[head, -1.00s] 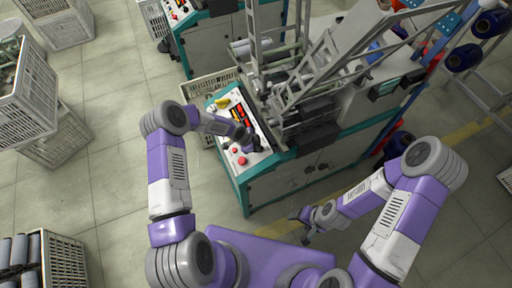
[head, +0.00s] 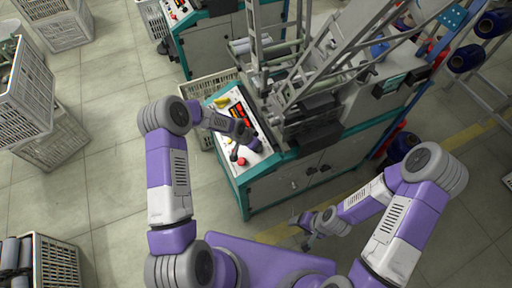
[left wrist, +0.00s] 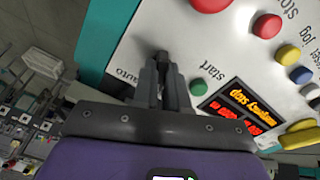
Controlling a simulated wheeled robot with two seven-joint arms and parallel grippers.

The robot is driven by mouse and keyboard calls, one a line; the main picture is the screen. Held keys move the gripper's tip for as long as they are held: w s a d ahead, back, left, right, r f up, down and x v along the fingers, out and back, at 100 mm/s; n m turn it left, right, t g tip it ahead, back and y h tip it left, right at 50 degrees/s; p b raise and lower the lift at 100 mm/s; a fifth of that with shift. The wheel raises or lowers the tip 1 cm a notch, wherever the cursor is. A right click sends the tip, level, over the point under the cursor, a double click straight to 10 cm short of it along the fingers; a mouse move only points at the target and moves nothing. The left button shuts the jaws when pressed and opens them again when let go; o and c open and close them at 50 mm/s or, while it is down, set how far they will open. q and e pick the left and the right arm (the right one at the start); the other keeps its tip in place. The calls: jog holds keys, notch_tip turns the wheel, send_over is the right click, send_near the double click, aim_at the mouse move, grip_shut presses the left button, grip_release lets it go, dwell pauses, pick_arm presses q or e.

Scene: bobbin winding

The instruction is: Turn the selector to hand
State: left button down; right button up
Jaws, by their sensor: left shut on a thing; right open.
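The control panel (head: 223,101) is on the sloped top of the teal and white machine. In the left wrist view, the panel (left wrist: 150,35) carries a green start button (left wrist: 198,87), a red stop button (left wrist: 210,3) and the word "auto". My left gripper (head: 235,152) is at the panel's near end; its fingers (left wrist: 162,75) are shut on the dark selector (left wrist: 161,57) beside "auto". The fingers mostly hide the selector, so I cannot tell where it points. The "hand" label is not visible. My right gripper (head: 301,221) is open and empty, low before the machine.
A lit display (left wrist: 235,108) with red and yellow text and several coloured buttons (left wrist: 289,54) lie close to the fingers. A red knob (head: 243,161) sits at the panel's near edge. The machine's metal frame (head: 320,70) rises behind. Crates (head: 55,138) stand at left.

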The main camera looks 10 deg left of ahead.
pick_arm(q)
jog(key=shift+n, duration=0.6)
jog(key=c, duration=1.2)
grip_release()
jog(key=shift+o, duration=0.2)
jog(key=shift+r, duration=0.1)
jog(key=p+v, duration=0.1)
jog(key=v, duration=0.6)
jog(key=shift+r, duration=0.15)
jog(key=s+d+f+n+g, duration=0.1)
jog(key=s+d+f+n, duration=0.1)
jog(key=s, duration=0.6)
jog(key=s+d+f+n, duration=0.2)
jog(key=s+f, duration=0.2)
jog(key=s, duration=0.5)
jog(key=s+d+f+n+g, duration=0.1)
jog(key=s+d+f+n, duration=0.1)
jog(key=s, duration=0.6)
jog(key=shift+s+d+f+n+g, duration=0.2)
jog(key=shift+f+n+g, duration=0.1)
jog(key=shift+f+n, duration=0.2)
